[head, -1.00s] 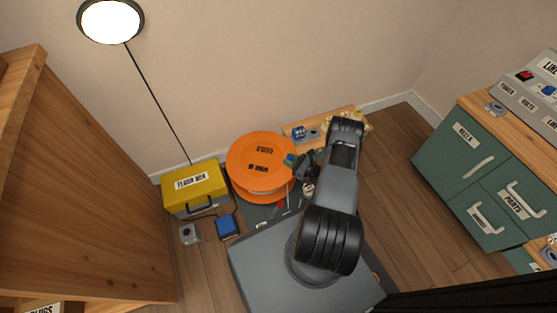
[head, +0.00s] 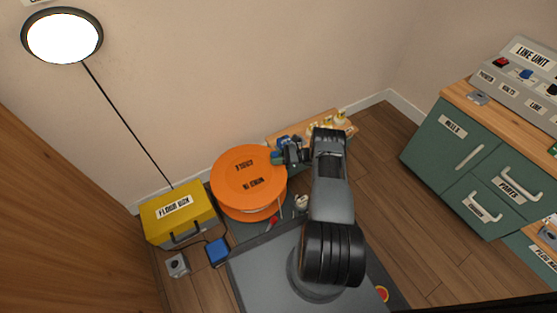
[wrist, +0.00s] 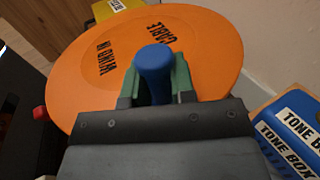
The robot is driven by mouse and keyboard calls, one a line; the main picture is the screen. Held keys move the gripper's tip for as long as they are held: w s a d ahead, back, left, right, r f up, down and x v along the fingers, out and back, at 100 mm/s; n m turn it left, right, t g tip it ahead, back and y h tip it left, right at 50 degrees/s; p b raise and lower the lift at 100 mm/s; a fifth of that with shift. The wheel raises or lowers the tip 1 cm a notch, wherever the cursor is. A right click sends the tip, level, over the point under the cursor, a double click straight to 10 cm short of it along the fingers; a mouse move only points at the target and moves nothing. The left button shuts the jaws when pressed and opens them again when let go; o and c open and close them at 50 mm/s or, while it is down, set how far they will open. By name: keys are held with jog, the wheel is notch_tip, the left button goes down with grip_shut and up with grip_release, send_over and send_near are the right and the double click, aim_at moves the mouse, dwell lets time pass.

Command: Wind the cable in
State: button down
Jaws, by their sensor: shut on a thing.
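A blue upright knob (wrist: 154,66) stands near the drum's edge, on the side towards my gripper. My gripper (wrist: 156,82) is shut on this knob, with a green fingertip on each side of it. In the head view my gripper (head: 282,156) is at the drum's upper right edge. A pale band shows under the drum's top disc; how much cable is on it is hidden.
A yellow floor box (head: 180,215) stands left of the drum, with a blue box (head: 217,251) and a small grey box (head: 177,265) in front. A wooden shelf (head: 290,131) lies behind my gripper. Green drawers (head: 465,170) stand far right, with bare floor between.

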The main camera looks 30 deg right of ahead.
jog(key=shift+w+d+r, duration=0.1)
jog(key=shift+w+d, duration=0.05)
jog(key=c, duration=1.2)
grip_release()
jog(key=shift+d, duration=0.1)
jog(key=shift+o, duration=1.2)
jog(key=shift+a, duration=0.25)
jog(key=shift+d, duration=0.1)
jog(key=v, duration=1.3)
jog(key=shift+d, duration=0.35)
jog(key=shift+c, duration=0.4)
